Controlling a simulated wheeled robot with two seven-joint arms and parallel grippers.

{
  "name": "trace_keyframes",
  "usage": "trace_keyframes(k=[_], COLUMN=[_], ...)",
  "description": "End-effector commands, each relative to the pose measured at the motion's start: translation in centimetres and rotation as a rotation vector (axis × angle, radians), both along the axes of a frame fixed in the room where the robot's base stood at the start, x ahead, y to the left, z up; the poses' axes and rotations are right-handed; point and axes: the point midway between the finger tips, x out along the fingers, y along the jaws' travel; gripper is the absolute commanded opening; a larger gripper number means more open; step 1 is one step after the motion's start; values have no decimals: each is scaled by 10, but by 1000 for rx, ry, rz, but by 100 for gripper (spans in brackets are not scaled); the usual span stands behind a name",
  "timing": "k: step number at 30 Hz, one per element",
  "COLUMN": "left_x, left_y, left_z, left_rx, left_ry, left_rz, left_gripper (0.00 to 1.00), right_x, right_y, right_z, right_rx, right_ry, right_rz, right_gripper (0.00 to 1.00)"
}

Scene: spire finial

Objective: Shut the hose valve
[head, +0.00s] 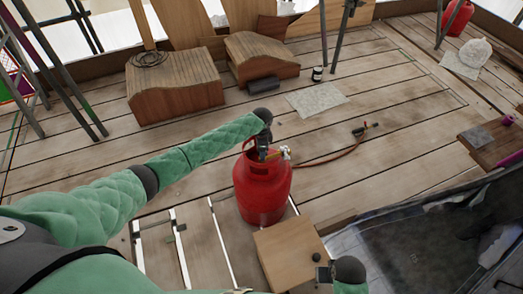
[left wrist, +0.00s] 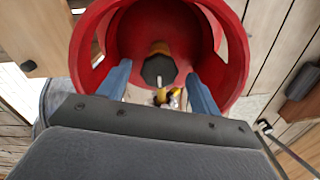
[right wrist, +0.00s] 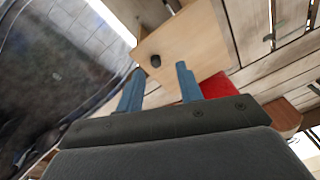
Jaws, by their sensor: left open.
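A red gas cylinder (head: 262,195) stands upright at the picture's middle. In the left wrist view, I look into its red collar (left wrist: 88,45), where a dark valve knob (left wrist: 158,70) sits on a brass-coloured stem. A small yellow and brass fitting (left wrist: 168,98) shows just below the knob. The fitting also shows at the collar's right side in the head view (head: 285,152). My left gripper (left wrist: 158,88) is open, its blue fingers on either side of the knob and apart from it. My right gripper (right wrist: 160,84) is open and empty near a wooden box.
The wooden box (head: 285,250) with a dark knob (head: 317,257) stands in front of the cylinder. An orange-brown hose (head: 330,158) runs across the planks to a torch (head: 365,128). Brown shingled blocks (head: 170,105) stand behind. A dark sheet (head: 420,245) lies at the right.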

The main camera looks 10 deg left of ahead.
Motion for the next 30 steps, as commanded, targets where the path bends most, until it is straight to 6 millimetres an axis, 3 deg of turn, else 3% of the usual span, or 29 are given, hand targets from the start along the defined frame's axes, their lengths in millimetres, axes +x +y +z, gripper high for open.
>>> trace_keyframes(k=[3,6,15,30], left_x=[1,1,0,0], left_y=[1,1,1,1], left_z=[15,32,65,70], left_rx=[0,0,0,1], left_ry=[-2,-2,-1,0], left_rz=[-1,0,0,0], left_gripper=[64,64,64,64], right_x=[0,-2,-7,-7], right_y=[0,1,0,0], right_z=[5,31,56,61], right_rx=[0,8,10,11], right_ry=[1,-8,-8,-10], right_rz=[1,-4,-2,-2], right_gripper=[36,36,36,36])
